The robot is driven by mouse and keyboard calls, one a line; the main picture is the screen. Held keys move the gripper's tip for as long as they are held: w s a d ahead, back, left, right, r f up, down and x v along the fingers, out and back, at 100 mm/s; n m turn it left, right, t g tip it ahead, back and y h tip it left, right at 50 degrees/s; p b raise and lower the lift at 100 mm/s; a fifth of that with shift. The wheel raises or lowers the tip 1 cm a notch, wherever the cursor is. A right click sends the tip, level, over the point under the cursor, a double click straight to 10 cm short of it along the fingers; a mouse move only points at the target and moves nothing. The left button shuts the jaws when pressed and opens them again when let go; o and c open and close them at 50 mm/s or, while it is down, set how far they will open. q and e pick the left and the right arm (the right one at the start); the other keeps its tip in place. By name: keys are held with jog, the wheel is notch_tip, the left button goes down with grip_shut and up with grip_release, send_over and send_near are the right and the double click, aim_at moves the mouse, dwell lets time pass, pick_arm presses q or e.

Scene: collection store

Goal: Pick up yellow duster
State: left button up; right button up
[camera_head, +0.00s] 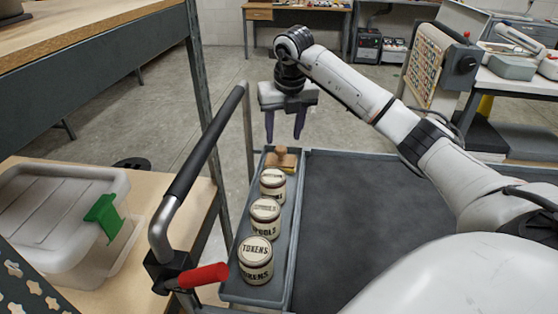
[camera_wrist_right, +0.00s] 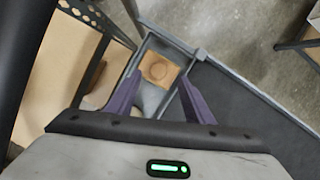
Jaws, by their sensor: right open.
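The yellow duster (camera_head: 286,167) appears as a tan-yellow block with a brown knob on top, at the far end of the cart's narrow side tray (camera_head: 236,290). It also shows in the right wrist view as a tan block (camera_wrist_right: 172,82) with a round knob. My right gripper (camera_head: 284,137) is open and empty, pointing down above the duster. In the right wrist view the duster lies ahead between the purple fingers (camera_wrist_right: 160,88), with no visible contact. My left gripper is not in view.
Three lidded tins, the nearest labelled Tokens (camera_head: 256,262), stand in a row nearer than the duster. The cart's dark top (camera_head: 350,220) is bare. A black push handle (camera_head: 205,145) rises left of the tray. A plastic bin (camera_head: 50,220) sits on the shelf at left.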

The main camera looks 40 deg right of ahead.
aim_at(281, 148)
jog(key=x, duration=0.5)
jog(key=shift+a+f+p, duration=0.2)
jog(key=shift+p, duration=0.1)
grip_shut()
